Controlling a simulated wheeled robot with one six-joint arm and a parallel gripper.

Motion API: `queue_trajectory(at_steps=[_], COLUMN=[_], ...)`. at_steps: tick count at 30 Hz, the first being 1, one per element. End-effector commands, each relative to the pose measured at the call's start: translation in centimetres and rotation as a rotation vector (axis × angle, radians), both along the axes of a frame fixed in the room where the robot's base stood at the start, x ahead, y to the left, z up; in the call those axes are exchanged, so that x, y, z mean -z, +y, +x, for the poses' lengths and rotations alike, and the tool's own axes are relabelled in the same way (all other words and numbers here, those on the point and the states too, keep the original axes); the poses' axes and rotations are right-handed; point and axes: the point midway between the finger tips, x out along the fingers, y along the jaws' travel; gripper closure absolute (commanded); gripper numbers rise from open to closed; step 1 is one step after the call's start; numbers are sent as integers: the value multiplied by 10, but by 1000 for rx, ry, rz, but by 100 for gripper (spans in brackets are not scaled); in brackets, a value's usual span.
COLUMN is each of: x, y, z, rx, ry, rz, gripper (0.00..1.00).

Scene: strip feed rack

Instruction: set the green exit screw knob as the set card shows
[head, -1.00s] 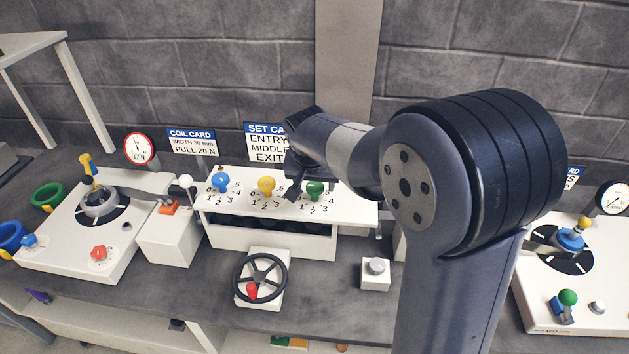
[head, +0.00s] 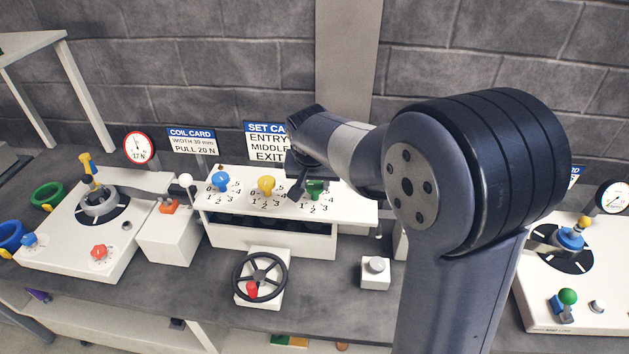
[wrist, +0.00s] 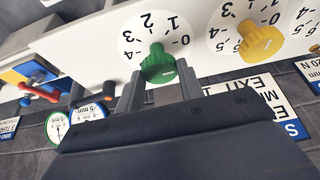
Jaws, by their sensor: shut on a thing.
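The green exit screw knob (head: 315,187) stands on the white rack top at the right end of a row of three knobs. In the wrist view the green knob (wrist: 158,64) sits between the two fingers of my gripper (wrist: 158,85), which is shut on it. Its white dial (wrist: 150,32) carries numbers; 0 to 4 can be read. The knob's pointer is not clear to me. The set card (head: 265,142) stands behind the rack with lines for entry, middle and exit.
The yellow knob (head: 267,186) and blue knob (head: 221,181) stand left of the green one. A black handwheel (head: 260,277) is in front of the rack. A white-balled lever (head: 186,181) stands at the rack's left end. Bare grey bench lies around the handwheel.

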Motion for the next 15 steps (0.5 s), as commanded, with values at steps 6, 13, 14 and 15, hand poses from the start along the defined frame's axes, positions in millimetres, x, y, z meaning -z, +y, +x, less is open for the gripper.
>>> queue_trajectory(at_steps=[6, 13, 14, 15], x=[-1, 0, 0, 0], y=[-2, -4, -4, -4], z=[0, 0, 1, 1], rx=[-115, -304, -330, -364], ry=[-1, -2, -2, -2], rz=[2, 2, 2, 3], gripper=[87, 87, 87, 87])
